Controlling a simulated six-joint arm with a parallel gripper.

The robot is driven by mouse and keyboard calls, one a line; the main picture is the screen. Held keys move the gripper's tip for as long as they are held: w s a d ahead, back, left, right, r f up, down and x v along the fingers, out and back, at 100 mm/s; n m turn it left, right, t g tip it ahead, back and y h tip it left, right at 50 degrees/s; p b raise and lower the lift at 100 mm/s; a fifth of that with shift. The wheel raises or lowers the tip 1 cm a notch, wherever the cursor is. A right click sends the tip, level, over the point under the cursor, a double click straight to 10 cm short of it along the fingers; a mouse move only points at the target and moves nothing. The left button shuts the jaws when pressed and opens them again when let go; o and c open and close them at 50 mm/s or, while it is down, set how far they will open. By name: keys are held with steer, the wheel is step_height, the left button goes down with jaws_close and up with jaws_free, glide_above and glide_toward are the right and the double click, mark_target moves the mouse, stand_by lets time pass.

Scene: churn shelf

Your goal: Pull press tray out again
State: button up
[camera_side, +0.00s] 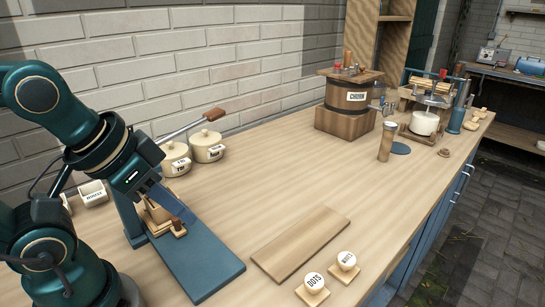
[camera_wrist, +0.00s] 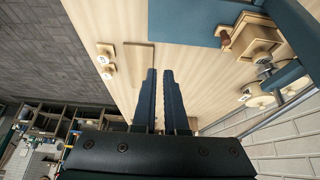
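The press at the left of the side view has a blue base plate (camera_side: 205,262) and a lever with a brown wooden handle (camera_side: 213,115). A pale wooden tray part (camera_side: 156,222) with a small brown knob (camera_side: 178,229) is at the press, partly hidden behind my gripper. In the wrist view the wooden tray part (camera_wrist: 258,42), its brown knob (camera_wrist: 225,38) and the blue plate (camera_wrist: 185,22) are at the upper right. My gripper (camera_wrist: 160,72) is open by a narrow gap, with nothing visible between the fingers. In the wrist view the fingertips are apart from the knob.
A wooden board (camera_side: 300,243) lies right of the press, with two round-topped labelled stamps, DOTS (camera_side: 314,282) and another (camera_side: 347,260), nearby. Two lidded pots (camera_side: 207,148) stand by the wall. A churn (camera_side: 350,97) stands at the back. The middle of the counter is clear.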

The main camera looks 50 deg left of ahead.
steer(key=o, duration=0.5)
steer(key=shift+w+r, duration=0.15)
steer(key=shift+r, duration=0.1)
steer(key=w+a+f+n+g, duration=0.1)
steer(key=a+f+n+g, duration=0.1)
steer(key=a+n, duration=0.1)
steer(key=w+a+f+n+g, duration=0.1)
steer(key=a+f+n, duration=0.1)
steer(key=a, duration=0.3)
steer(key=w+a+f+n+g, duration=0.1)
steer(key=a+f+n+g, duration=0.1)
steer(key=a+n, duration=0.1)
steer(key=shift+a+f+n+g, duration=0.3)
steer(key=shift+a+f+n, duration=0.1)
steer(key=shift+a, duration=0.3)
steer(key=shift+a+f, duration=0.1)
steer(key=shift+f, duration=2.45)
jaws_close()
